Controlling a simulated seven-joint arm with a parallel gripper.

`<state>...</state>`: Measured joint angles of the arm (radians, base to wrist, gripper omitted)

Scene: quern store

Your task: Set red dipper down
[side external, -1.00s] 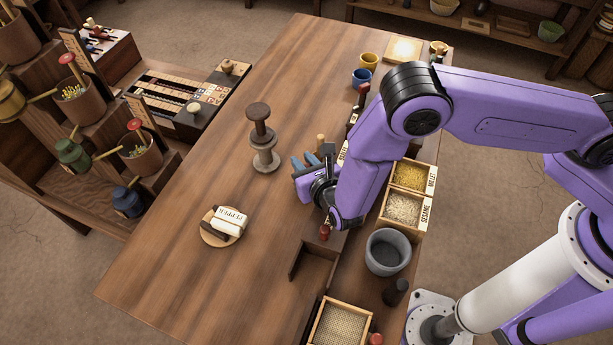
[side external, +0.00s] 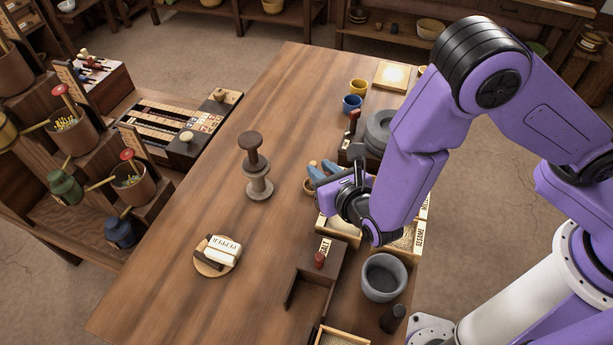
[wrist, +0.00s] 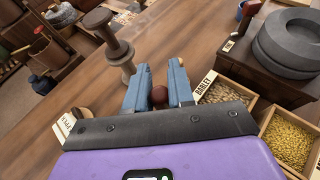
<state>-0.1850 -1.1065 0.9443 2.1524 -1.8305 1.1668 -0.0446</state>
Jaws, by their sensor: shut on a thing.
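My gripper (side external: 320,170) has blue fingers and hangs over the right-hand part of the table, above the row of grain boxes. In the wrist view its fingers (wrist: 163,72) are close around a dark red rounded knob (wrist: 159,95), which I take as the red dipper. The rest of the dipper is mostly hidden by the fingers and wrist. In the side view a small tan round piece (side external: 308,186) shows beside the fingertips; I cannot tell whether it belongs to the dipper.
A dark spool-shaped stand (side external: 250,143) is left of my gripper. A salt box with a red knob (side external: 319,260) and a grey pot (side external: 383,280) are in front. Grey millstones (side external: 379,125) and a blue cup (side external: 352,103) are behind. The table's left side is largely clear.

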